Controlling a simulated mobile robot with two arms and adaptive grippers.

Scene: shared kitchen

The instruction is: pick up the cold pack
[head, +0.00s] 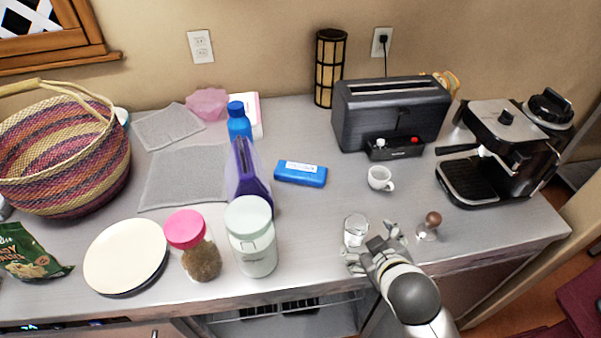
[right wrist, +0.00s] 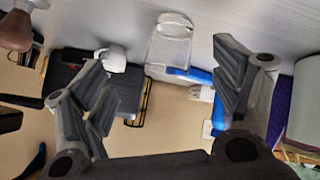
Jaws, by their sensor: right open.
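The cold pack, a flat blue block with a white label (head: 301,173), lies on the grey counter in the middle of the head view. A strip of blue that looks like it shows beyond the glass in the right wrist view (right wrist: 188,74). My right gripper (head: 372,246) is open and empty near the counter's front edge, to the right of the pack and nearer the front. Its two spread fingers also show in the right wrist view (right wrist: 172,78). A clear glass (head: 356,229) stands close by its fingers. My left gripper is not in view.
A white cup (head: 380,178) and a tamper (head: 428,226) stand near my right gripper. A purple upright item (head: 246,172) and a pale-lidded jar (head: 251,234) stand left of the pack. A toaster (head: 390,110) is behind. Counter between pack and glass is clear.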

